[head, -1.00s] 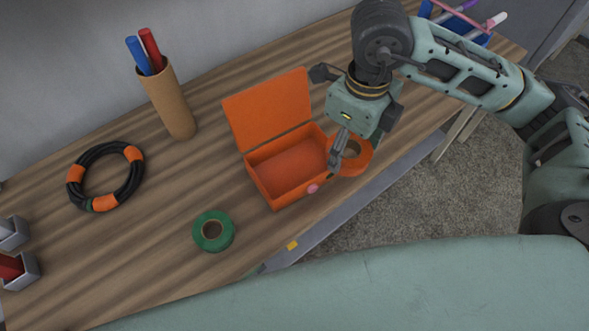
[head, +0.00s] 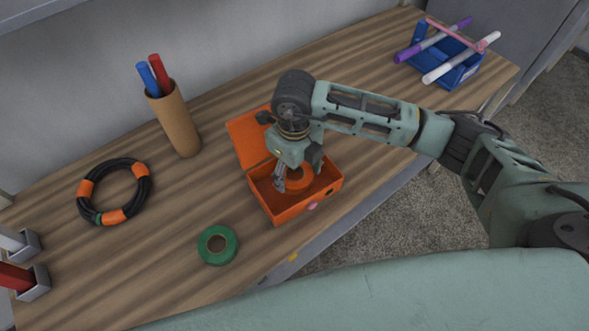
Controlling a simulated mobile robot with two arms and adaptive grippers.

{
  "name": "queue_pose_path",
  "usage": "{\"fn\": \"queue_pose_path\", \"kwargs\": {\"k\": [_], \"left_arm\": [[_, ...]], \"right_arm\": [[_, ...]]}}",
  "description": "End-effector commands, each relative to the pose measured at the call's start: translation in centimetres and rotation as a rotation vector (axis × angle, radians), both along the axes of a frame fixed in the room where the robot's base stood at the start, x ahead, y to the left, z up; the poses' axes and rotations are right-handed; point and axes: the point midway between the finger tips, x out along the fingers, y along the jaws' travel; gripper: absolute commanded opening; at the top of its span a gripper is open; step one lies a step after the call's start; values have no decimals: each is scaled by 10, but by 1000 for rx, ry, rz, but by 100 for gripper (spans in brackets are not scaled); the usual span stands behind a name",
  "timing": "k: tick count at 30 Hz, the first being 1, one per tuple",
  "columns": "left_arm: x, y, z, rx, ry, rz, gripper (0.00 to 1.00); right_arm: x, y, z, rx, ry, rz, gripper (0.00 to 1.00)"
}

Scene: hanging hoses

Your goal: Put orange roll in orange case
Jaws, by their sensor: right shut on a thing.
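The orange case (head: 289,213) stands on the wooden table with its lid (head: 244,137) open toward the back left. The orange roll (head: 303,178) is inside the case's outline, toward its right part. My right gripper (head: 281,184) reaches down over the case and is shut on the roll's left side. I cannot tell whether the roll touches the case floor. My gripper and wrist hide part of the lid and of the case's back. My left gripper is not in view.
A green roll (head: 231,249) lies left of the case near the front edge. A coiled black hose (head: 147,187), a cardboard cup (head: 178,127) with pens and a blue bin (head: 459,72) with markers stand around. Grey holders (head: 37,284) are at the left edge.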

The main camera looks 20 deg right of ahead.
Motion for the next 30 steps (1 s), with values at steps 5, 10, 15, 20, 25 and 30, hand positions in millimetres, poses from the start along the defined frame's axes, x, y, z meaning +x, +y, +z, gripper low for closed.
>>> {"fn": "queue_pose_path", "kwargs": {"k": [5, 10, 15, 20, 25, 30], "left_arm": [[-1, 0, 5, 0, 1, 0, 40], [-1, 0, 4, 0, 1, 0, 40], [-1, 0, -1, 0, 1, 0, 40], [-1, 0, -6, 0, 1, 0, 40], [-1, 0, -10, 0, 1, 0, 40], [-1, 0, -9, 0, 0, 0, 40]], "right_arm": [[0, 0, -12, 1, -2, 1, 35], [1, 0, -12, 1, -3, 1, 35], [1, 0, -17, 1, -3, 1, 35], [1, 0, -21, 1, -3, 0, 35], [1, 0, -25, 1, -3, 0, 35], [0, 0, -24, 1, -2, 0, 73]]}}
